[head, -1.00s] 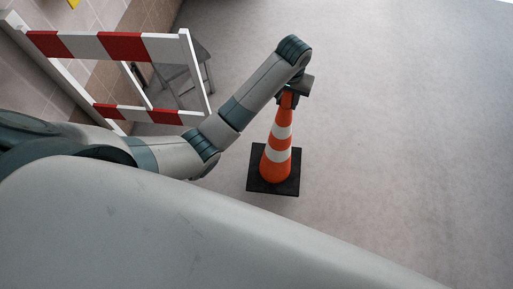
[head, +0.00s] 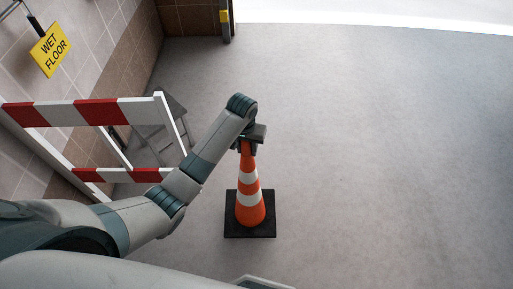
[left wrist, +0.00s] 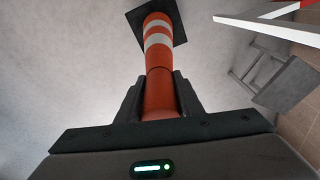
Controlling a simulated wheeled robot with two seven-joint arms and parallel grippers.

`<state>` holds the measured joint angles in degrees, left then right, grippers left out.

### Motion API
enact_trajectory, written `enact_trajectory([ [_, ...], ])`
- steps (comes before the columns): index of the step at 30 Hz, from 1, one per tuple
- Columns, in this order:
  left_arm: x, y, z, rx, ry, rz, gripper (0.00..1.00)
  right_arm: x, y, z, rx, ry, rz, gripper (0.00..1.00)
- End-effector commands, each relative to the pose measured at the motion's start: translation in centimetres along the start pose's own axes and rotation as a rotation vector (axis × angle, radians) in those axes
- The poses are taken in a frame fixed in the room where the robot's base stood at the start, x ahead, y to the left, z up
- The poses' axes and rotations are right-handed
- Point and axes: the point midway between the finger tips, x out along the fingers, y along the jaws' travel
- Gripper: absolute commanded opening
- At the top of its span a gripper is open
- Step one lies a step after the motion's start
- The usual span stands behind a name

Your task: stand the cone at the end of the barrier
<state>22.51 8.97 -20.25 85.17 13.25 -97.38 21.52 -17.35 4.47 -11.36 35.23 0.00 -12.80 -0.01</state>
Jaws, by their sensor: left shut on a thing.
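The orange cone (head: 250,207) with white bands and a black square base stands upright in the middle of the head view. My left gripper (head: 246,147) is shut on the top of the cone. In the left wrist view the two fingers (left wrist: 158,98) sit on either side of the cone's orange tip, and the cone (left wrist: 158,57) runs away to its black base. I cannot tell whether the base touches the floor. The red and white barrier (head: 95,113) stands at the left, apart from the cone. My right gripper is not in view.
A grey stool (head: 160,125) stands behind the barrier and also shows in the left wrist view (left wrist: 283,85). A yellow wet floor sign (head: 50,50) is by the tiled wall. The grey floor (head: 380,140) to the right is clear.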

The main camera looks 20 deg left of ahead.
Motion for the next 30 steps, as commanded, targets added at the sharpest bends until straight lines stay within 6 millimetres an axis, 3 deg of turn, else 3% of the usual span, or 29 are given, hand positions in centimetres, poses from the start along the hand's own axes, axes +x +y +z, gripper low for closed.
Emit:
enact_trajectory([
  [6, 1.7, -3.2, -0.7, -0.001, 0.003, -0.001, 0.0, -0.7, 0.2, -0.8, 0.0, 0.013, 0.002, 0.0],
  [12, 2.7, -4.6, -0.9, 0.0, 0.005, 0.003, 0.0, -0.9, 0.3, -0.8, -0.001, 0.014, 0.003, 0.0],
  [25, 2.9, -4.8, -0.9, 0.0, 0.005, 0.002, 0.0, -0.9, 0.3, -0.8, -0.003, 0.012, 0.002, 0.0],
  [30, 4.0, -4.8, -0.7, 0.0, 0.003, 0.002, 0.0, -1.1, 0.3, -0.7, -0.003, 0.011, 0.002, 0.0],
])
